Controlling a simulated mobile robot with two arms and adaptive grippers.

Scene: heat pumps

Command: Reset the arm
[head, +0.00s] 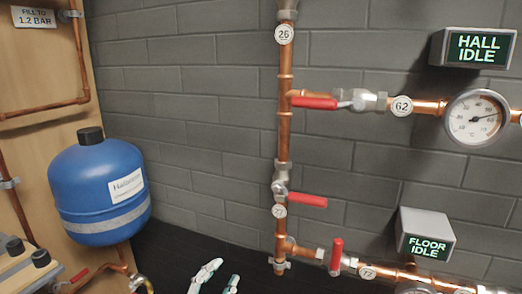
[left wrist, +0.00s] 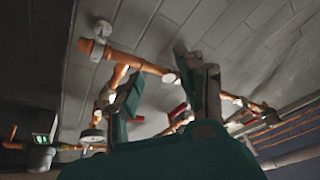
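My left gripper (head: 222,276) shows at the bottom of the head view as two pale fingertips with teal parts, apart from each other. In the left wrist view its two fingers (left wrist: 162,82) also stand apart, with nothing held between them. Copper pipes show behind them there. In the head view the gripper is left of the vertical copper pipe (head: 284,140) and appears clear of it. The rest of my left arm is out of the head view. My right gripper is in neither view.
Red-handled valves (head: 318,103) and a dial gauge (head: 476,117) sit on the pipework. A HALL IDLE display (head: 474,48) and a FLOOR IDLE display (head: 426,232) are at right. A blue tank (head: 100,190) stands at left. The grey brick wall (head: 200,110) between is bare.

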